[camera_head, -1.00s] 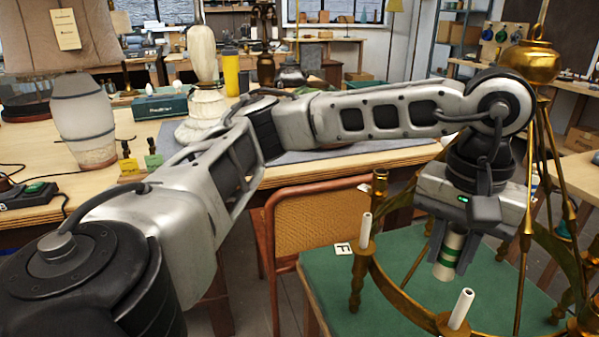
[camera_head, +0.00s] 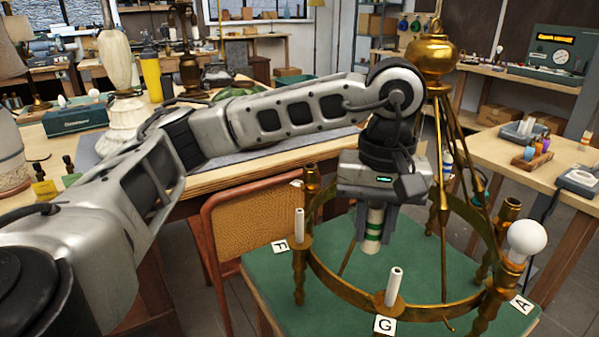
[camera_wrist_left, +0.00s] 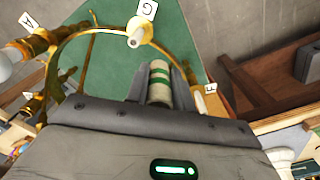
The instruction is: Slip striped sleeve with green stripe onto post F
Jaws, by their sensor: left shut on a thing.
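The striped sleeve (camera_head: 373,232) is cream with green bands and hangs upright in my left gripper (camera_head: 374,222), which is shut on it. It also shows between the fingers in the left wrist view (camera_wrist_left: 159,80). Post F (camera_head: 299,226) is a thin white tube on a brass cup, beside the F card (camera_head: 280,246). The sleeve is to the right of post F, apart from it, over the inside of the brass ring. My right gripper is not in view.
The brass ring frame (camera_head: 340,288) stands on a green-topped table (camera_head: 262,275). A bare white post G (camera_head: 394,287) is at the front, and a white bulb (camera_head: 526,238) is on the right near card A (camera_head: 521,304). A wooden chair (camera_head: 235,235) stands left of the table.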

